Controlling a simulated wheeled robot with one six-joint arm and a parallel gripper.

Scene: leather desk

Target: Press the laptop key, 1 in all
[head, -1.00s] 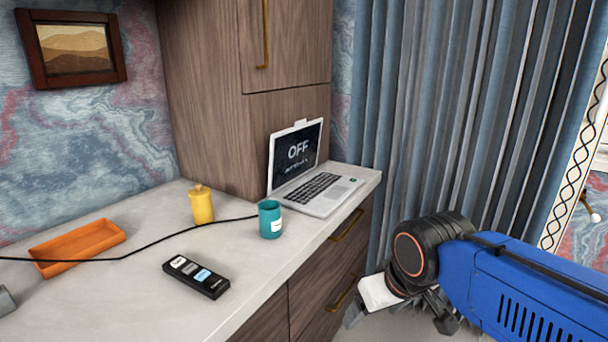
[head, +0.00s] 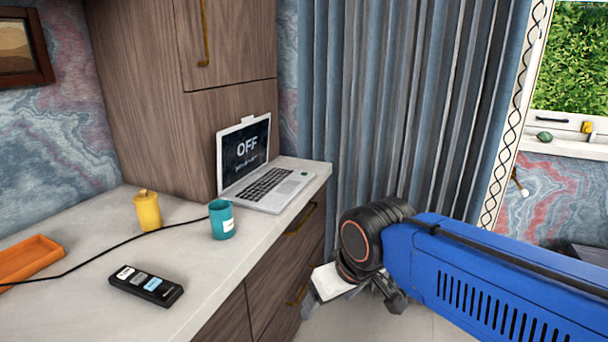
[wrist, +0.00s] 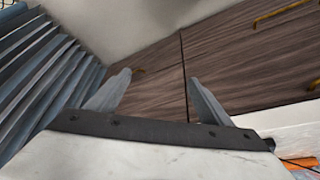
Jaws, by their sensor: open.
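The silver laptop (head: 262,172) stands open on the counter, against the tall wooden cabinet. Its screen (head: 245,150) reads "OFF", with a smaller line below that I cannot read. Its dark keyboard faces up, and a small teal mark (head: 304,174) sits at the right of its deck. My gripper (wrist: 160,85) is open and empty. In the head view it is off the counter's front edge, lower than the laptop and to its right. The wrist view shows its two fingers apart, facing the wooden drawer fronts; the laptop is not in that view.
A teal mug (head: 222,220) stands just in front of the laptop. A yellow container (head: 147,211), a black remote-like box (head: 146,286), an orange tray (head: 28,258) and a black cable lie on the counter (head: 205,268). Blue curtains (head: 400,110) hang to the right.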

